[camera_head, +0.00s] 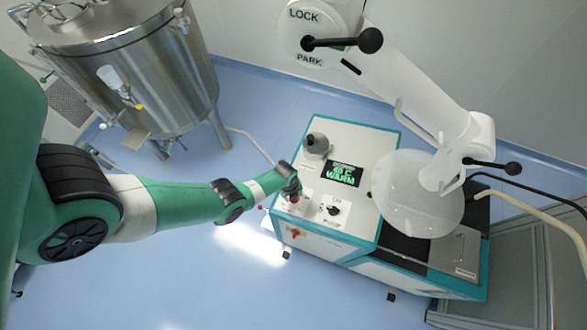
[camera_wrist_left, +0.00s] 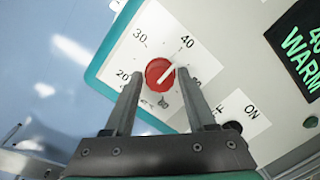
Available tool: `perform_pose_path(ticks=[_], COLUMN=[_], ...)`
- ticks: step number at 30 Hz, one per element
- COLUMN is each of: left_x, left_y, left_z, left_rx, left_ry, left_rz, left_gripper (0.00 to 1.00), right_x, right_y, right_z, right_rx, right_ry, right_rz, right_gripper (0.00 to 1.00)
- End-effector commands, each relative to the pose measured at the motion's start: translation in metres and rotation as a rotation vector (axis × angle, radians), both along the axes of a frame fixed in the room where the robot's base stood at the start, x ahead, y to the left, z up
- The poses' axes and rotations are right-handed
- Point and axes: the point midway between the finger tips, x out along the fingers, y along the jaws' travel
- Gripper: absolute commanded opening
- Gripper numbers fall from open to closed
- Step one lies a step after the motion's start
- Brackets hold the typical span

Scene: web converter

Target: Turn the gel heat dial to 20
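The gel heat dial (camera_wrist_left: 160,72) is a round red knob on a white scale plate (camera_wrist_left: 150,42) marked 20, 30, 40, 50 and 60. Its white pointer line aims up and right, roughly between 40 and 50. My left gripper (camera_wrist_left: 158,80) is open, with one finger on each side of the dial; I cannot tell if they touch it. In the head view, my left gripper (camera_head: 291,188) is over the machine's near left corner and largely hides the dial. The display (camera_head: 345,174) shows green text with WARM. My right gripper is not in view.
A black ON/OFF switch (camera_wrist_left: 232,127) sits close to the right finger. A grey knob (camera_head: 316,143) stands behind the dial on the machine top. A white jointed arm with a round disc (camera_head: 407,195) covers the right side. A steel tank (camera_head: 150,70) stands at left.

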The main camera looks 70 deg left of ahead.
Motion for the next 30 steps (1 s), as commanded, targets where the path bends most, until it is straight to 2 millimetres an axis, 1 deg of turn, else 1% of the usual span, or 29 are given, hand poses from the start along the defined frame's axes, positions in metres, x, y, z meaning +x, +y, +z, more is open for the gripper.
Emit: perform_pose_path(ticks=[1, 5, 6, 8, 9, 20, 26, 30], left_x=[0.0001, 0.0001, 0.0, 0.0, 0.0, 0.0005, 0.0005, 0.0009], left_y=[0.0, -0.0001, -0.0001, -0.0001, -0.0001, 0.0001, 0.0001, 0.0002], left_z=[0.0, 0.0, 0.0, 0.0, 0.0, 0.0001, -0.0001, -0.0003], left_rx=[0.0, 0.0, 0.0, 0.0, 0.0, -0.005, -0.017, -0.03], left_ry=[0.0, 0.0, 0.0, 0.0, 0.0, 0.004, 0.014, 0.026], left_rz=[0.0, 0.0, 0.0, 0.0, 0.0, 0.037, 0.135, 0.24], left_gripper=[0.45, 0.22, 0.15, 0.04, 0.0, 0.0, 0.0, 0.0], right_x=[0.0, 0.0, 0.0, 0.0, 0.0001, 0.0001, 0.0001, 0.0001], right_y=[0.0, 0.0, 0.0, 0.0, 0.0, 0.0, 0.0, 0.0], right_z=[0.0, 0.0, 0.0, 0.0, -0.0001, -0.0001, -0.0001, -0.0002], right_rx=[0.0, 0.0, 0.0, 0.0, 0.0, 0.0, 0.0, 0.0], right_ry=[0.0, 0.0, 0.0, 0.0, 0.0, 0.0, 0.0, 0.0], right_rz=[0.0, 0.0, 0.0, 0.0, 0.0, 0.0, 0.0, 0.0], right_gripper=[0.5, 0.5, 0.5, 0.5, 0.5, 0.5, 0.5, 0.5])
